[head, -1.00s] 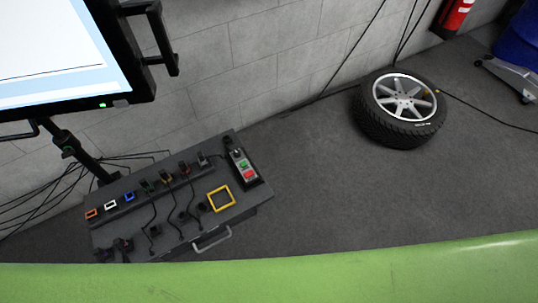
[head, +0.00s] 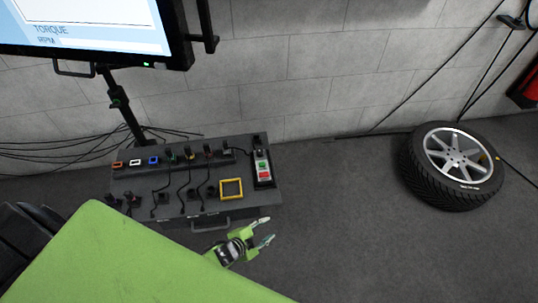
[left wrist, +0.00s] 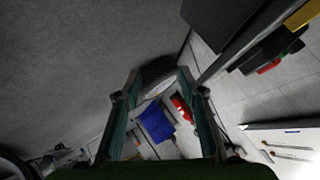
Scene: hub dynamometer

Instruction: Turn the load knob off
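A small control box (head: 262,168) with a green and a red button stands at the right end of the dark bench panel. A black knob (head: 257,141) shows at its top end, too small to read its setting. My left gripper (head: 267,231) is open and empty, in front of the bench's front edge, below and apart from the control box. In the left wrist view its two fingers (left wrist: 160,82) are spread with nothing between them. Part of a box with red and green (left wrist: 270,66) shows at upper right there. My right gripper is not in view.
The bench (head: 215,208) carries a yellow square frame (head: 231,189), coloured sockets and black cables, with a handle (head: 211,225) on its front. A monitor (head: 95,30) stands behind at left. A wheel (head: 452,165) lies on the floor at right. Floor between is clear.

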